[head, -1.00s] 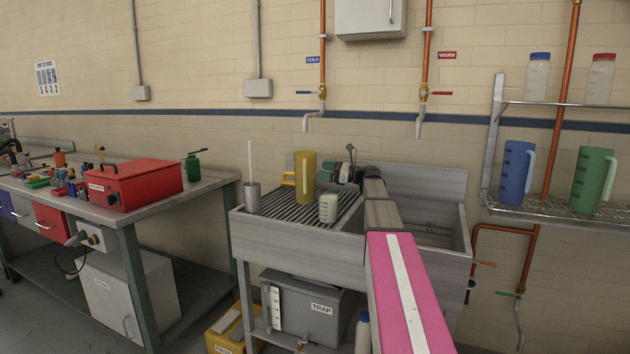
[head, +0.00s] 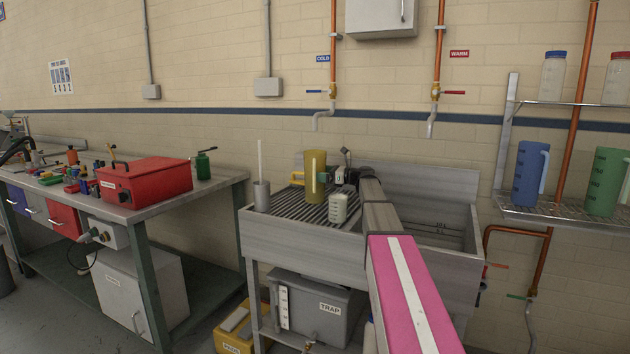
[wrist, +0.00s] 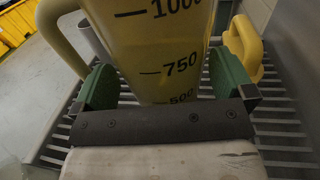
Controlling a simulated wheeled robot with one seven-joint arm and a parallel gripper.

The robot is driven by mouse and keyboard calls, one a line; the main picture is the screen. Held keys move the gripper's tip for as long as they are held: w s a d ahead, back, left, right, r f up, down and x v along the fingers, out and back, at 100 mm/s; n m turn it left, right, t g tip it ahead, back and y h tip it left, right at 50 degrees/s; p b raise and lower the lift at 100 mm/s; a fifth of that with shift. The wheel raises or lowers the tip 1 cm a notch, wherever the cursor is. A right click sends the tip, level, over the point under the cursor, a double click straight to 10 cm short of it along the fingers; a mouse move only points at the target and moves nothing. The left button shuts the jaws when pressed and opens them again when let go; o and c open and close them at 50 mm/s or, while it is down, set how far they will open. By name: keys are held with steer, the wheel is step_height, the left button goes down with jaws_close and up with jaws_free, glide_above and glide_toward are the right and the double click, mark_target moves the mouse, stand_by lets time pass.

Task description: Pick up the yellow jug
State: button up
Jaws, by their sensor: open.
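The yellow jug (head: 317,188) stands upright on the ribbed drainboard of the sink. In the wrist view the jug (wrist: 165,55) fills the middle, with black volume marks facing me and its pale yellow handle (wrist: 62,38) at the left. My gripper (wrist: 168,82) is open, with one green finger on each side of the jug's body. I cannot tell whether either finger touches it. In the head view my gripper (head: 339,176) is at the jug's right side, partly hidden by my arm.
A grey cup with a rod (head: 262,196) and a white marked beaker (head: 338,208) stand on the drainboard. A yellow handled object (head: 297,178) is just behind the jug. The sink basin (head: 445,232) is to the right. Blue (head: 530,175) and green (head: 607,182) jugs stand on a shelf.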

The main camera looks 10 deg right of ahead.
steer(key=x, duration=0.3)
steer(key=c, duration=1)
steer(key=shift+r, duration=0.1)
